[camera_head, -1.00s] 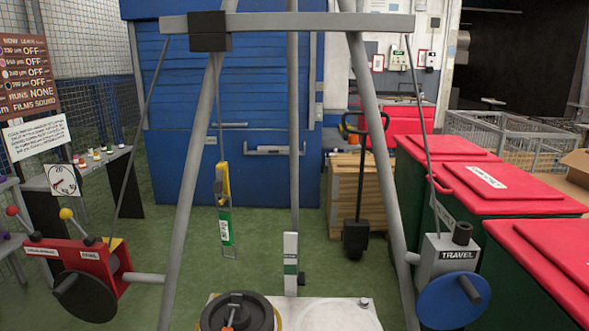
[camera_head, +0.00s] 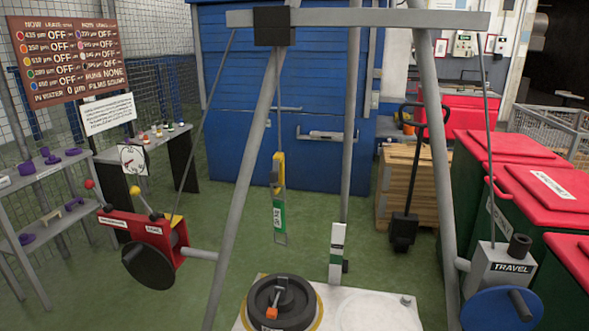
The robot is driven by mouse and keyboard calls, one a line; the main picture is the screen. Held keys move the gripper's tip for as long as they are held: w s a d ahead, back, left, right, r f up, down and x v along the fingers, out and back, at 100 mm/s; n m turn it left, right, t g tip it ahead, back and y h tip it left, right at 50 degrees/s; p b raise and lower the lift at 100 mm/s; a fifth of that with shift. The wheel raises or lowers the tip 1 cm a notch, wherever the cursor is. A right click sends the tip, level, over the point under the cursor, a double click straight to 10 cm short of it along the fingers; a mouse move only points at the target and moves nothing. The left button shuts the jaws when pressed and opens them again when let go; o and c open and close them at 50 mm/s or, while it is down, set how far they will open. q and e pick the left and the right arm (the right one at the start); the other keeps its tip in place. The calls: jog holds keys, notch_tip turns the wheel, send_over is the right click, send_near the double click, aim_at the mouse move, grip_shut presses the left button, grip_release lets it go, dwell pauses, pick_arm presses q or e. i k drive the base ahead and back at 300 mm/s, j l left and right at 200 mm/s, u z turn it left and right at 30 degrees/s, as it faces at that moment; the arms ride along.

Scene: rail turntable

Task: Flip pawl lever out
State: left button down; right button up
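A red winch box (camera_head: 140,230) with a dark round disc (camera_head: 148,266) hangs on the left leg of a grey frame. Two levers stand up from the box: one with a red knob (camera_head: 90,184), tilted left, and one with a yellow knob (camera_head: 135,191), also leaning left. White labels sit on the front of the box, too small to read surely, so I cannot tell which lever is the pawl lever. Neither of my grippers is in view.
A grey box marked TRAVEL (camera_head: 504,267) with a blue wheel (camera_head: 492,311) is on the right leg. A black round unit (camera_head: 268,291) sits on a white plate (camera_head: 375,312) at the bottom. Shelves (camera_head: 45,174) stand left; red-lidded bins (camera_head: 547,190) stand right.

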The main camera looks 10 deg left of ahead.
aim_at(135, 190)
jog(key=u, duration=1.3)
